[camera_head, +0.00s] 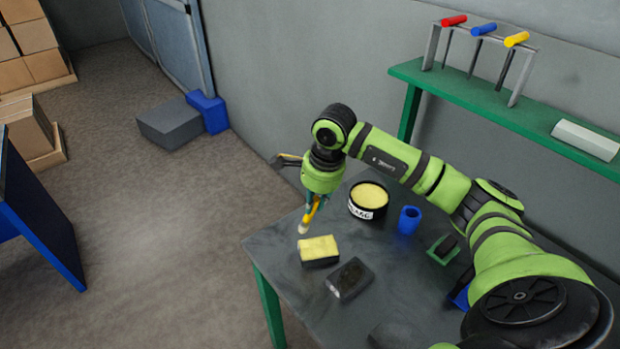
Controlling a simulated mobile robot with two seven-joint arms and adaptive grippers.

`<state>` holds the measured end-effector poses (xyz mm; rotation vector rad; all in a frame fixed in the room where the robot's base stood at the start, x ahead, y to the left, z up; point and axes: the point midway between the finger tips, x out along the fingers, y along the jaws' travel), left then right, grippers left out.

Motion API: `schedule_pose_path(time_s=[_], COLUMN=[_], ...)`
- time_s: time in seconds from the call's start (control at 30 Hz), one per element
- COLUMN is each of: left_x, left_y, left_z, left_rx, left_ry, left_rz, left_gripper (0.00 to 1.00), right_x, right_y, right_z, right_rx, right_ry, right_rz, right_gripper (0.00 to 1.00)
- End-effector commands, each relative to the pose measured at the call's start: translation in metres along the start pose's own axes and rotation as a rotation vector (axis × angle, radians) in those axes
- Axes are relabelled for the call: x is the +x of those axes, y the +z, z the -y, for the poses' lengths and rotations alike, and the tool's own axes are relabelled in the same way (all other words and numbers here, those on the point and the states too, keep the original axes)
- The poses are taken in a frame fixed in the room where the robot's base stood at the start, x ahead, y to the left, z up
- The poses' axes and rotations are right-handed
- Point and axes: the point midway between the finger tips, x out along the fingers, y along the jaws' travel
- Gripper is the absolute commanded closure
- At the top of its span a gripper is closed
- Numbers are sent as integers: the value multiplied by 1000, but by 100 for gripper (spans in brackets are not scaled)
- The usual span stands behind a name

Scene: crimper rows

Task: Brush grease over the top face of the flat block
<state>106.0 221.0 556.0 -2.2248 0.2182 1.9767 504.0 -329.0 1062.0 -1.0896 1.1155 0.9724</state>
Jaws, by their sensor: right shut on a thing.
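A flat dark block (349,279) with a shiny top lies just right and nearer. I cannot tell for certain which one is the flat block. An open round tin of yellow grease (368,200) stands behind. My left gripper is not in view.
A blue cup (409,220) stands right of the tin, and a green holder (443,250) sits farther right. A green shelf (480,100) on the wall carries a rack with red, blue and yellow handles. The floor (180,230) left of the table is clear.

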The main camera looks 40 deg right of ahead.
Motion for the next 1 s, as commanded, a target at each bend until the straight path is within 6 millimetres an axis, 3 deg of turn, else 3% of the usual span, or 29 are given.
schedule_pose_path(time_s=[0.37, 0.63, 1.0], left_x=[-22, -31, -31], left_y=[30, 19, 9], left_z=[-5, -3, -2], left_rx=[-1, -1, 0], left_ry=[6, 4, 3], left_rz=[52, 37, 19], left_gripper=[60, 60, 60], right_x=[-36, -57, -58], right_y=[-7, -11, -11], right_z=[4, 7, 7], right_rx=[7, 12, 13], right_ry=[5, 4, 5], right_rz=[-3, -3, -3], right_gripper=[100, 100, 100])
